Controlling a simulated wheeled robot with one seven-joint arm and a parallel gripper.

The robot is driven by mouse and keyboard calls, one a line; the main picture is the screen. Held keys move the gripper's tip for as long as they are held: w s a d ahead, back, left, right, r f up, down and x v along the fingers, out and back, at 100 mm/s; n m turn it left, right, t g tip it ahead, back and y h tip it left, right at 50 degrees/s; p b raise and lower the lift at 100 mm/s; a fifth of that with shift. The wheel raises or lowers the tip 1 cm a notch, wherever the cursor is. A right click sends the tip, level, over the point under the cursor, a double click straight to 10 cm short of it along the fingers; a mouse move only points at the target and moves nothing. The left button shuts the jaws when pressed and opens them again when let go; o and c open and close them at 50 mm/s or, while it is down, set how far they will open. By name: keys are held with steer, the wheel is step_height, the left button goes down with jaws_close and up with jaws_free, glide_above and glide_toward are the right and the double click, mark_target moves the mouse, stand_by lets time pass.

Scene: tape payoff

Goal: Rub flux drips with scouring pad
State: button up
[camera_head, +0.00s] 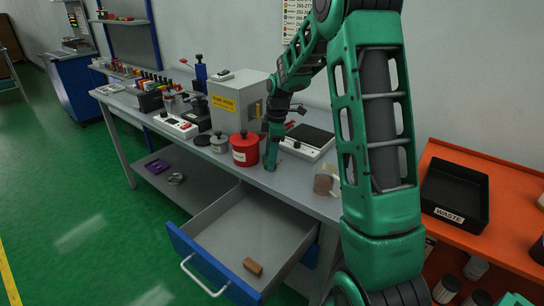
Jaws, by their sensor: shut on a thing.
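My gripper (271,151) points down at the front part of the grey workbench (295,182), just right of a red safety can. It is shut on a small green thing (270,166) at its tips, low at the bench top. I take this to be the scouring pad, but it is too small to make out well. Whether it touches the bench is not clear. I cannot make out any flux drips; they may be hidden or too small to see.
The red can (244,148) and a small grey pot (219,142) stand close left. A scale (307,141) is behind right, a tape roll (323,184) to the right. An open drawer (215,220) below holds a brown block (253,266). A black waste tray (455,194) is far right.

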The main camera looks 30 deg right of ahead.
steer(key=shift+s+a+r, duration=0.15)
steer(key=shift+s+a, duration=0.1)
steer(key=shift+a, duration=0.55)
steer(key=shift+d+r, duration=0.1)
steer(key=shift+r, duration=3.85)
